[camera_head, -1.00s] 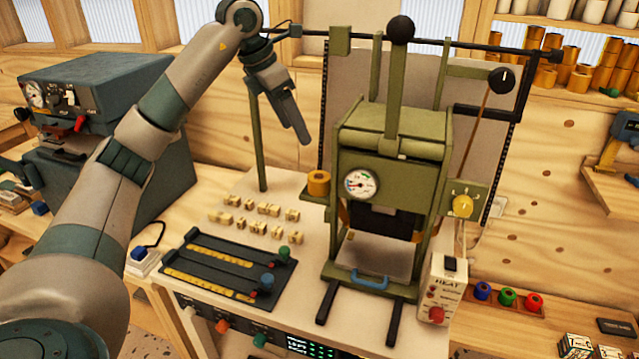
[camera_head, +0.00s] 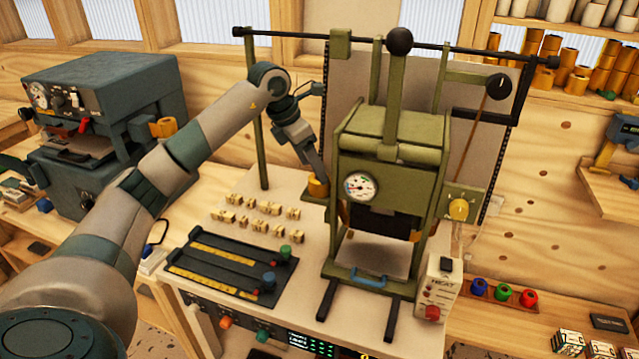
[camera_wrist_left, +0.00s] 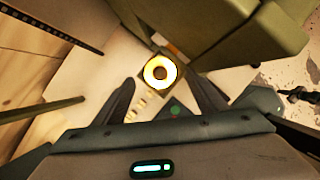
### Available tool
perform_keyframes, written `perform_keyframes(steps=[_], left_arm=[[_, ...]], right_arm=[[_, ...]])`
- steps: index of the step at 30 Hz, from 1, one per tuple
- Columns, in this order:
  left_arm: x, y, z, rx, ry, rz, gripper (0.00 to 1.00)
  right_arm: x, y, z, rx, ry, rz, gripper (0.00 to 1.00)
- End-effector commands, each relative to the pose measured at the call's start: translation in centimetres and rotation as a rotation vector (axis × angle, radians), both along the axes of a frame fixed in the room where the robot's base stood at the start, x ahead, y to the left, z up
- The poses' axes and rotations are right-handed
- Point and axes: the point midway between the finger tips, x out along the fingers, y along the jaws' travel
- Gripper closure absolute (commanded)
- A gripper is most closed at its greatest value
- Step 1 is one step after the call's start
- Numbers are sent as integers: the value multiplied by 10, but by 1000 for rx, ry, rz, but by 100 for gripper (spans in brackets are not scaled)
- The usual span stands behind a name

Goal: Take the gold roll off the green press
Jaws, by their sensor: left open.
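The green press (camera_head: 392,160) stands upright on the pale bench top. The small gold roll (camera_head: 318,187) sits on a bracket at the press's left side. My left gripper (camera_head: 317,172) is just above that roll, pointing down and tilted. In the left wrist view the roll (camera_wrist_left: 160,73) shows as a bright ring with a dark hole, ahead of and between the two open fingers (camera_wrist_left: 160,95). The fingers do not appear closed on it; whether they touch it I cannot tell. My right gripper is not seen.
A black tray with sliders (camera_head: 228,268) and several small gold blocks (camera_head: 258,207) lie left of the press. A blue-grey machine (camera_head: 110,130) with another gold roll (camera_head: 164,127) stands further left. A green post (camera_head: 257,140) rises behind my left arm.

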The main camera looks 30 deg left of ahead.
Motion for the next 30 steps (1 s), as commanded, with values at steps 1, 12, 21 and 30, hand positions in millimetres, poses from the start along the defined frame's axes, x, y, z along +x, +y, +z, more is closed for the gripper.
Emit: perform_keyframes(steps=[1, 12, 21, 30], left_arm=[[0, 0, 0, 0, 0, 0, 34], [2, -2, -9, -2, 3, 0, 34], [11, -7, -41, -2, 2, 0, 34], [14, -7, -50, -1, -1, 1, 34]], right_arm=[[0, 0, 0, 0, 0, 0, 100], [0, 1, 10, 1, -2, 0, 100], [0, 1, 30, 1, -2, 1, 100], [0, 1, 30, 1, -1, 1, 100]])
